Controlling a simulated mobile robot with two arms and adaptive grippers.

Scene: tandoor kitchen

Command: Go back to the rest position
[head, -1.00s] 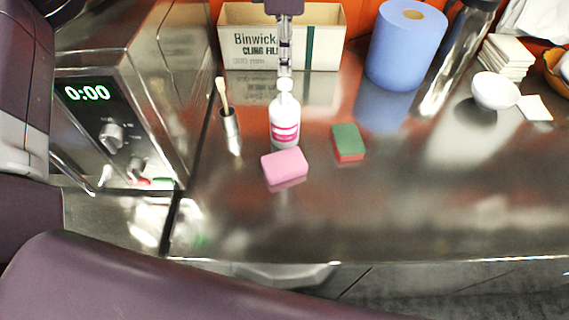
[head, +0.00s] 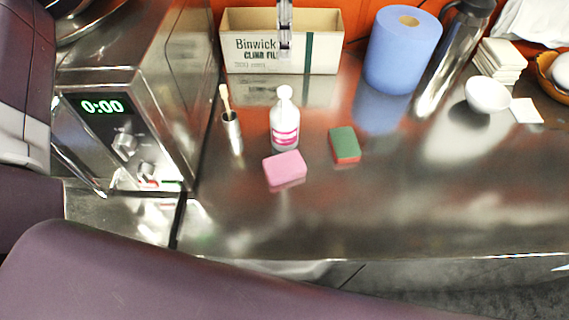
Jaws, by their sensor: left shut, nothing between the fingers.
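My left gripper (head: 285,42) shows at the top centre, in front of the cling film box. Its fingers point down and are shut with nothing between them. My right gripper is not in view.
The cling film box (head: 252,55), a blue paper roll (head: 402,50) and a steel flask (head: 449,60) stand at the back. A pink sponge (head: 285,167), a green-and-red sponge (head: 344,144) and a brush holder (head: 232,133) are near the bottle. A steel appliance (head: 125,120) is left. The counter's front right is clear.

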